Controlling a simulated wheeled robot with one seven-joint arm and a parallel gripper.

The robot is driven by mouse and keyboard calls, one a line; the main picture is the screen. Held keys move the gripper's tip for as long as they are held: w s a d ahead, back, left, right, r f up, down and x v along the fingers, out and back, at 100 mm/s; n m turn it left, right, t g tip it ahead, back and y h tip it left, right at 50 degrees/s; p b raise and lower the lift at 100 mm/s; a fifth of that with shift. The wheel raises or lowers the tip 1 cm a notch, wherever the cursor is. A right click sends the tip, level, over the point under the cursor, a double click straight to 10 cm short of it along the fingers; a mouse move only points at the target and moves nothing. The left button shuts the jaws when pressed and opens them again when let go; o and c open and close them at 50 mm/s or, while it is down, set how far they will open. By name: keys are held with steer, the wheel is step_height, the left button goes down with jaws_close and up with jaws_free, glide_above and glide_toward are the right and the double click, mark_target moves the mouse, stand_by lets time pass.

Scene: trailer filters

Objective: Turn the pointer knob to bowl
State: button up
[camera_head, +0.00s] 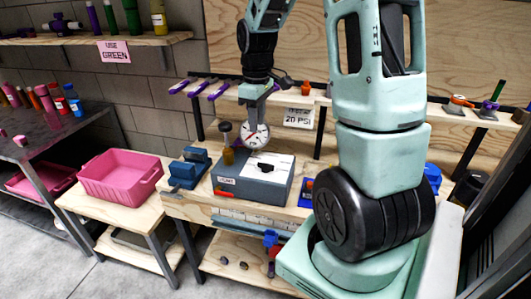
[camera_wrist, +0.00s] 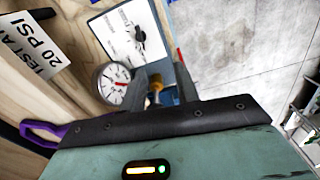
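The pointer knob (camera_wrist: 140,36) is small and black, on a white plate (camera_wrist: 128,49) in the wrist view. The plate (camera_head: 256,166) lies on top of a grey box (camera_head: 273,186) in the head view. The knob's labels are too small to read. My gripper (camera_head: 253,118) hangs above the box, its tips partly lost around a round gauge. In the wrist view, my gripper (camera_wrist: 168,72) has its two fingers apart, with nothing visibly held. The knob lies beyond the fingertips, apart from them.
A round white gauge (camera_head: 256,135) stands close beside my fingers; it also shows in the wrist view (camera_wrist: 113,83). An amber piece (camera_head: 228,156) stands by the box's left edge. A blue vise-like block (camera_head: 189,168) and a pink bin (camera_head: 120,178) are to the left.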

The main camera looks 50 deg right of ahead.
glide_above(271, 165)
steer(key=shift+m, duration=0.3)
step_height(271, 165, down, 17)
steer(key=shift+r+p, duration=0.1)
steer(key=shift+p, duration=1)
steer(key=shift+c, duration=0.3)
jaws_close()
